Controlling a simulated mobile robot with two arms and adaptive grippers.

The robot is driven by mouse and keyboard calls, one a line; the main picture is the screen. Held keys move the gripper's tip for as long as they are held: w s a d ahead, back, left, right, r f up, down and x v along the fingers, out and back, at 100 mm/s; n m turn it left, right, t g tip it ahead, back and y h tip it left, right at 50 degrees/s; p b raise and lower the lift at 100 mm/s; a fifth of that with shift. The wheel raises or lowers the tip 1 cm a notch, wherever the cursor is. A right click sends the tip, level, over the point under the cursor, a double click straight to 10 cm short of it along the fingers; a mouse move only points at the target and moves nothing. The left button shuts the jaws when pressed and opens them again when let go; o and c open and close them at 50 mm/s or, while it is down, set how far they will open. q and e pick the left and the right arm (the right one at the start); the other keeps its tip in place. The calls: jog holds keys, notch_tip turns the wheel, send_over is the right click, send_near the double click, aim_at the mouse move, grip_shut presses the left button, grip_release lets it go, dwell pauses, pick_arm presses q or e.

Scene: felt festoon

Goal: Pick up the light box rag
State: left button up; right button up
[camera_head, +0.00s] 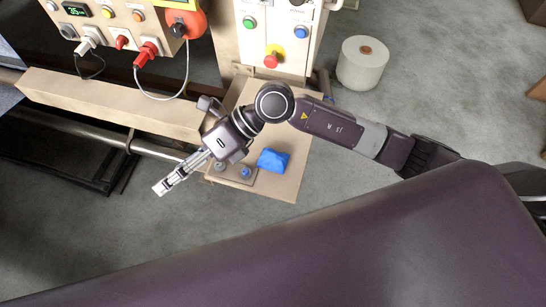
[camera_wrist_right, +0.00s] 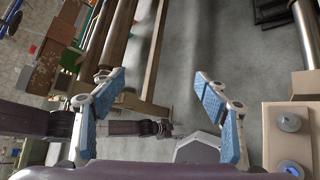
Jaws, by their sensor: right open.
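A crumpled blue rag (camera_head: 273,160), the only rag-like thing I see, lies on a beige shelf plate (camera_head: 284,186) in the head view. My right gripper (camera_head: 161,187) reaches past it to the left, beyond the plate's left edge, and points down-left. The rag does not show in the right wrist view. My left gripper is not in view.
Two small knobs, one grey and one blue (camera_head: 245,172), stand on the plate beside the rag. A control panel (camera_head: 272,35) with buttons is behind it. A beige beam (camera_head: 110,103) runs left. A white spool (camera_head: 362,63) stands on the floor at the right.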

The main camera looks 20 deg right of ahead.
jog(key=w+d+f+n+h, duration=0.1)
jog(key=w+d+f+h, duration=0.2)
jog(key=d+f+h, duration=0.5)
jog(key=t+h, duration=0.1)
jog(key=h, duration=0.3)
send_over(273, 154)
jog(key=f, duration=0.2)
jog(key=shift+d+f, duration=0.3)
jog(key=shift+d, duration=0.05)
jog(key=shift+f+p, duration=0.3)
jog(key=shift+f, duration=0.05)
jog(key=f+p, duration=0.1)
jog(key=f, duration=0.3)
jog(key=f+p, duration=0.1)
jog(key=f, duration=0.1)
jog(key=shift+a+f+p, duration=0.1)
jog(key=shift+a+p, duration=0.25)
jog(key=shift+f, duration=0.3)
jog(key=shift+c, duration=0.5)
jog(key=c, duration=1.1)
jog(key=shift+r, duration=0.15)
